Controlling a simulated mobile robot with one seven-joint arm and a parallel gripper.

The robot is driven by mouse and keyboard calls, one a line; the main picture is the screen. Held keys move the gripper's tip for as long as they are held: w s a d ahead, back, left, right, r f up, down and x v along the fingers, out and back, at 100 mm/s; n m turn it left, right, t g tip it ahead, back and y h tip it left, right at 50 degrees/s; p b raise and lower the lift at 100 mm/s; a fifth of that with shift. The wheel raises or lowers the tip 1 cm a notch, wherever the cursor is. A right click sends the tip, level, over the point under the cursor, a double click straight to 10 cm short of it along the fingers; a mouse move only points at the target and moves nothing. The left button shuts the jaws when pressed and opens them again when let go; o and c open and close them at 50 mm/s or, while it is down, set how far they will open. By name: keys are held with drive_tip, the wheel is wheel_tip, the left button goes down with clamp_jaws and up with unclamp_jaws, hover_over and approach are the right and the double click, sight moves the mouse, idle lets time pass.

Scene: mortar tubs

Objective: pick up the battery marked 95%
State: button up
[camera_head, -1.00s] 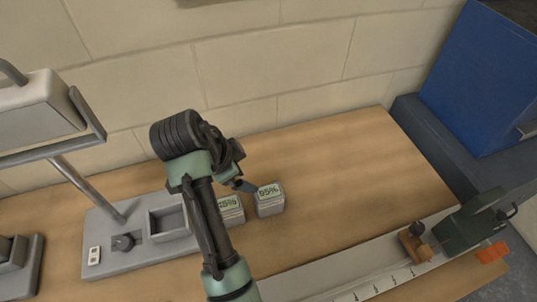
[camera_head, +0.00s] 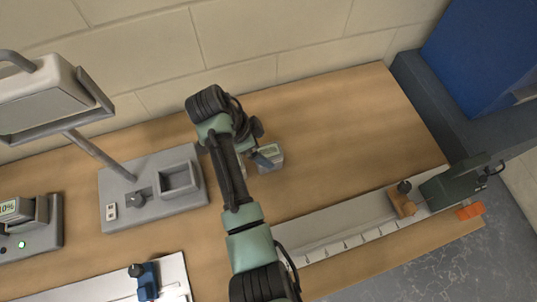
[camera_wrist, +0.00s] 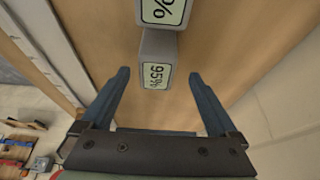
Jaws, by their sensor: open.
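The battery marked 95% (camera_wrist: 156,74) is a grey block with a pale green label, seen in the wrist view between the fingers' lines. My gripper (camera_wrist: 160,84) is open, with one dark blue finger on each side of it in that picture; contact cannot be told. In the head view, this battery (camera_head: 272,158) stands on the bench, partly hidden by my gripper (camera_head: 262,161). A second battery (camera_wrist: 164,10) stands just beyond it in the wrist view, its label cut off by the frame edge. In the head view my arm mostly hides that one.
A grey fixture with a square pocket (camera_head: 180,177) stands left of my arm. A charger (camera_head: 40,235) holding a battery is at far left. A long white rail (camera_head: 340,232) with a brown block (camera_head: 402,203) lies at front right. The wooden bench (camera_head: 345,125) is clear behind and right.

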sight(266, 152)
drive_tip(key=shift+s+p+x, duration=0.15)
drive_tip(key=shift+p+x, duration=0.1)
drive_tip(key=shift+x, duration=0.9)
drive_tip(key=shift+s+p+x, duration=0.15)
drive_tip(key=shift+p+x, duration=0.1)
drive_tip(key=shift+x, duration=0.9)
drive_tip(key=shift+w, duration=0.15)
clamp_jaws()
